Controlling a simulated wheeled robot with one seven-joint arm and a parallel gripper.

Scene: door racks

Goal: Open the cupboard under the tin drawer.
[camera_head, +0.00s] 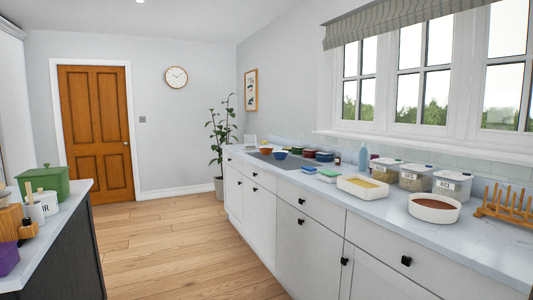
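A row of white base units runs along the right wall, with drawers above cupboard doors, all with black knobs. The nearest drawer (385,250) is shut, and the cupboard door (368,281) below it is shut too, its knob at the upper left. Further back, another shut drawer (315,211) sits above a shut door (309,252). More shut fronts (260,216) continue toward the far end. No tins show, so I cannot tell which drawer is the tin drawer. The bottom of the nearest door is cut off by the frame. My gripper is not in view.
The white worktop (393,208) holds labelled tubs (452,186), a round dish (434,208), a rack (505,205), bowls and pots. A dark island (65,255) stands at left. The wooden floor (165,245) between is clear. A closed brown door (95,133) is beyond.

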